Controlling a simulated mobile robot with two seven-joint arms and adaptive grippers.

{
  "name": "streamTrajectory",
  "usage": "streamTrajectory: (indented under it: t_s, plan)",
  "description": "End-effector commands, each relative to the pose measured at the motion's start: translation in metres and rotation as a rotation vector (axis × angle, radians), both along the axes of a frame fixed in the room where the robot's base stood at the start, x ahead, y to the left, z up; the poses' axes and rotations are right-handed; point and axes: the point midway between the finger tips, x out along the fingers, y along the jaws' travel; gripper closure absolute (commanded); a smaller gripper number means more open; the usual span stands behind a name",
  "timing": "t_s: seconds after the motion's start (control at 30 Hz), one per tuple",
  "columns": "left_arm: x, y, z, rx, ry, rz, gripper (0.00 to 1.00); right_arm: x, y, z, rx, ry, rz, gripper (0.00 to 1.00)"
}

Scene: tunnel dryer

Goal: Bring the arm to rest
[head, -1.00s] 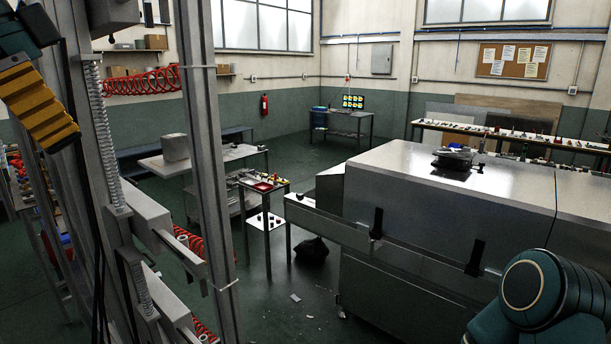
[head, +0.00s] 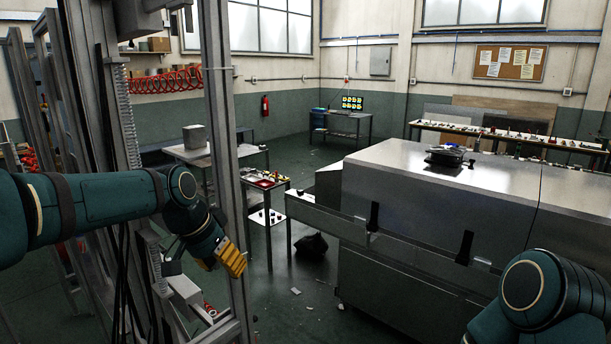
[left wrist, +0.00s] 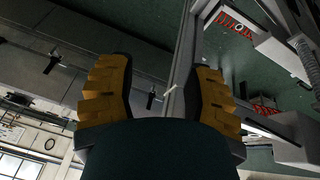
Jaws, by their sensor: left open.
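My left arm comes in from the left in the head view, bent down at the wrist. Its gripper (head: 222,262), with yellow ribbed finger pads, hangs in front of the grey metal frame (head: 226,190) at left. In the left wrist view the two yellow fingers (left wrist: 163,100) stand wide apart with nothing between them, so the gripper is open and empty. My right arm shows only as a teal joint at the lower right of the head view. The right gripper is out of view.
The long metal dryer housing (head: 440,215) fills the right side. A small table (head: 266,186) with a red tray stands beyond the frame. A black bag (head: 312,246) lies on the floor. The green floor (head: 340,155) in the middle back is open.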

Motion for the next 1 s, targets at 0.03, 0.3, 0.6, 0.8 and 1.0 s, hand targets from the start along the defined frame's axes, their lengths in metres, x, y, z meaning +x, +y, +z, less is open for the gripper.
streamTrajectory:
  t_s: [0.03,0.3,0.6,0.8,1.0]
  plan:
    - [0.002,-0.005,-0.035,-0.011,0.026,0.020,0.49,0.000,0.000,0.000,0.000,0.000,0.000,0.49]
    - [-0.022,-0.031,-0.193,-0.083,0.104,0.176,0.49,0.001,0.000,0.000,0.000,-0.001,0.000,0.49]
    - [-0.123,-0.050,-0.338,-0.157,0.203,0.409,0.49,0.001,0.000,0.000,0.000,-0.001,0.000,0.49]
    - [-0.192,-0.056,-0.379,-0.179,0.251,0.537,0.49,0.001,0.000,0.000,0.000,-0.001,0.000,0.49]
    - [-0.200,-0.057,-0.421,-0.181,0.249,0.560,0.49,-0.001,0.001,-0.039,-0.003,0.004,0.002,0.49]
